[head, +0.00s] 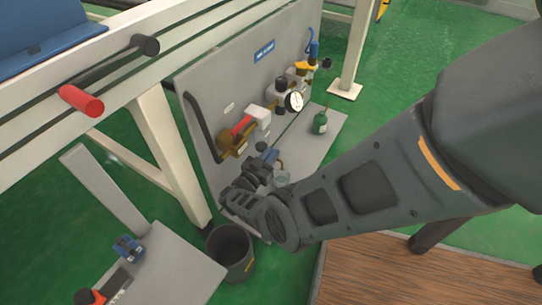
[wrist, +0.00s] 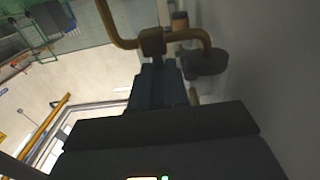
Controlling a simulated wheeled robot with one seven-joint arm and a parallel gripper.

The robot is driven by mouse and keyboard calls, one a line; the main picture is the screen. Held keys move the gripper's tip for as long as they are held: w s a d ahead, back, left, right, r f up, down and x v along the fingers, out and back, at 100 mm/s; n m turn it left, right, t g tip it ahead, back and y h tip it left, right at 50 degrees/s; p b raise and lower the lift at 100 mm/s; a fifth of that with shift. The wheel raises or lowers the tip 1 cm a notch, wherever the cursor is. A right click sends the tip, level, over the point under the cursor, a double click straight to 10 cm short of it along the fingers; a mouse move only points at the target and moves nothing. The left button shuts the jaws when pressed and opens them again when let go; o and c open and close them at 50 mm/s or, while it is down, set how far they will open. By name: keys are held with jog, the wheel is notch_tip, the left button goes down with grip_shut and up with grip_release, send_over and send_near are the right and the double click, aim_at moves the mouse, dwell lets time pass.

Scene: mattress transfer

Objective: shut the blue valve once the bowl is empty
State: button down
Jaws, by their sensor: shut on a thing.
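My gripper (head: 260,168) is low in front of the grey panel and shut on a blue part (head: 270,155), which looks like the handle of the blue valve. In the wrist view my gripper (wrist: 157,92) points at brass pipework (wrist: 152,42), with a dark round knob (wrist: 207,62) close on its right. A small clear cup (head: 282,178), perhaps the bowl, shows just right of my gripper. My gripper partly hides it, and I cannot tell whether it holds liquid. The valve's exact setting is hidden.
The grey panel (head: 225,75) carries a red-handled valve (head: 241,125), a round gauge (head: 294,101) and a blue-topped fitting (head: 314,50). A dark bucket (head: 231,250) stands below. A white frame (head: 165,140) is at left, a wooden platform (head: 400,275) at lower right.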

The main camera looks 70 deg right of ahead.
jog(key=shift+r, duration=0.1)
jog(key=c, duration=1.1)
grip_release()
jog(key=shift+w+a, duration=0.1)
